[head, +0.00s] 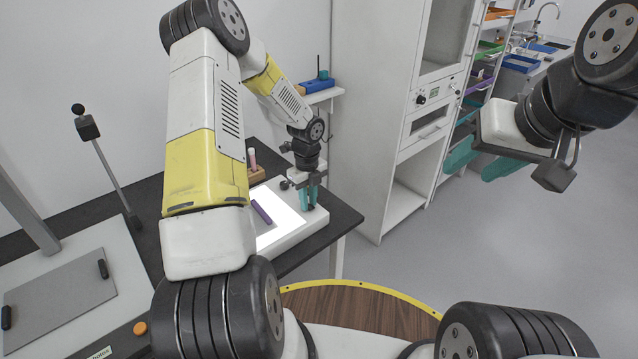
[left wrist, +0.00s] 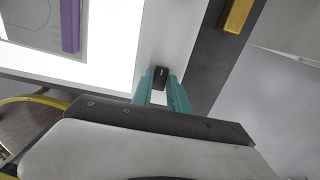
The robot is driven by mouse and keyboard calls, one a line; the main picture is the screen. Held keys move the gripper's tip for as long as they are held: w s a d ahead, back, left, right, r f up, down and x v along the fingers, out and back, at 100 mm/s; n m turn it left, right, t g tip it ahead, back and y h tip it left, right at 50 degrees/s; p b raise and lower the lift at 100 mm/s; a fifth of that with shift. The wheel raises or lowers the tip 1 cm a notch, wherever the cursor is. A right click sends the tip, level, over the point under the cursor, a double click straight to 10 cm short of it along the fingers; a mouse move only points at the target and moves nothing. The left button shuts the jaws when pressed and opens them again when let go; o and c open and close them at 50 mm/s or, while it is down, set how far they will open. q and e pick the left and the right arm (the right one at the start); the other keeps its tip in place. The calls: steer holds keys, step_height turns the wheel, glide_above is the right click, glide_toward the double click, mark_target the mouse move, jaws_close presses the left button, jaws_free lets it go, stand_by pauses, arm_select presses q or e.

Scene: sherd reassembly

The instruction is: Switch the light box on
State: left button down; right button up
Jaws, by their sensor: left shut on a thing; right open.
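The light box (head: 312,224) is a white flat box on the dark table, and its top panel (head: 284,212) glows bright white. In the left wrist view the panel also looks bright, beside the box's pale rim (left wrist: 168,38). My left gripper (head: 308,204) is at the box's right end, pointing down. In the left wrist view its teal fingers (left wrist: 162,88) are closed around a small black switch knob (left wrist: 160,76) on the rim. My right gripper (head: 482,160) is open and empty in the air at the right, far from the box.
A purple bar (head: 261,212) lies on the lit panel. A yellow block (left wrist: 237,15) lies on the dark table beside the box. A grey plate (head: 60,300) on a white stand is at the left. A white cabinet (head: 375,110) stands behind, with clear floor to the right.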

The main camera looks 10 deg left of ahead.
arm_select(q)
steer(key=c, duration=1.3)
jaws_free()
steer(key=shift+r, duration=3.9)
